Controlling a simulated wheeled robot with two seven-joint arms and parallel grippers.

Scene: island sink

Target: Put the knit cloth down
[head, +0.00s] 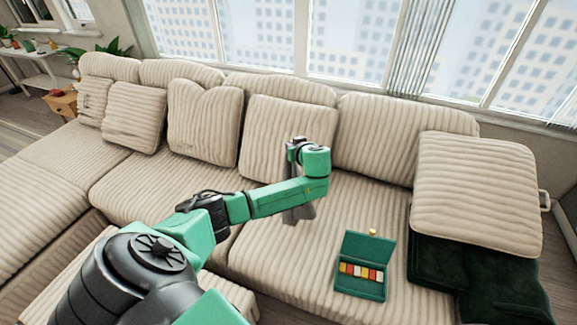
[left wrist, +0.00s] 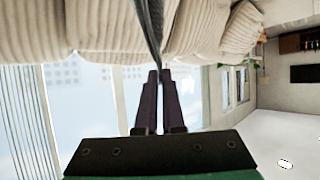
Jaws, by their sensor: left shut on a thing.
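The knit cloth (head: 303,212) is grey and hangs down behind and below my left forearm in the head view, in front of the sofa's back cushions. My left gripper (head: 294,150) is above it, mostly hidden by my own wrist. In the left wrist view my left gripper (left wrist: 159,73) has its two dark fingers close together, shut on the knit cloth (left wrist: 149,28), which shows as a narrow dark grey strip. I cannot tell whether the cloth's lower end touches the sofa seat. My right gripper is not in view.
The beige ribbed sofa (head: 140,190) has a broad free seat to the left. An open green box (head: 362,284) with coloured pieces lies on the seat at right. A large cushion (head: 478,190) and dark green cloth (head: 475,280) are at the right end. Windows stand behind.

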